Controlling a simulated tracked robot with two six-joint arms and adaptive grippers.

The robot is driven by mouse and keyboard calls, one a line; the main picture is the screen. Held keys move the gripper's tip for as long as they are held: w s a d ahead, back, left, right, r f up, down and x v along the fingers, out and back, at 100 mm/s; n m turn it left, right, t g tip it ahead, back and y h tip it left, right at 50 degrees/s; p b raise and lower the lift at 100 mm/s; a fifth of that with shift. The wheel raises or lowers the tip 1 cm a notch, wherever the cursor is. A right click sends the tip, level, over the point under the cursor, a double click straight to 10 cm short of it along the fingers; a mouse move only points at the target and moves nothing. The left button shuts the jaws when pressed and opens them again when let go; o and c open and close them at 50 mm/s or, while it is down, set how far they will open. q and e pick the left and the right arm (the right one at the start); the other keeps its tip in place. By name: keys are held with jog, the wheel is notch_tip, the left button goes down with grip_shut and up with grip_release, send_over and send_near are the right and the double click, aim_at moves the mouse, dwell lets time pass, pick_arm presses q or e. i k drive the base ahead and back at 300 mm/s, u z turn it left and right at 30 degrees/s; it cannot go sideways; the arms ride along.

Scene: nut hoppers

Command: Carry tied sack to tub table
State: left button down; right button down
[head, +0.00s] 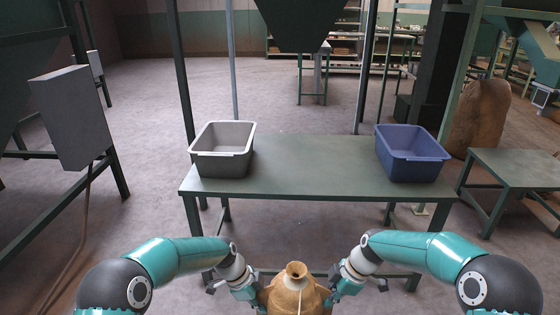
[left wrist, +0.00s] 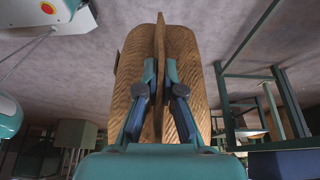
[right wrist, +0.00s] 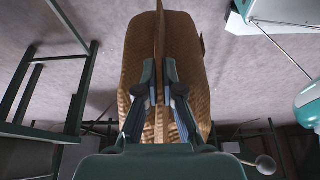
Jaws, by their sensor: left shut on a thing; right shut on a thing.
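A tan woven sack (head: 296,293) with a tied neck is held between my two arms at the bottom middle of the head view. My left gripper (head: 250,291) is shut on its left side; in the left wrist view the fingers pinch a ridge of the sack (left wrist: 187,60). My right gripper (head: 338,290) is shut on its right side, pinching a ridge of the sack (right wrist: 186,60) in the right wrist view. The green tub table (head: 300,178) stands ahead, beyond the sack. A grey tub (head: 222,168) sits at its left and a blue tub (head: 412,172) at its right.
The middle of the tabletop between the tubs is clear. Green hopper posts (head: 182,80) rise behind the table. A lower green side table (head: 515,165) stands at the right, with a large brown sack (head: 478,120) behind it. A grey box (head: 70,115) on a stand is at the left.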

aim_at(310, 166)
jog(key=k, duration=0.65)
jog(key=z, duration=0.05)
jog(key=i, duration=0.45)
jog(key=z, duration=0.65)
jog(key=i, duration=1.25)
jog(key=u, duration=0.6)
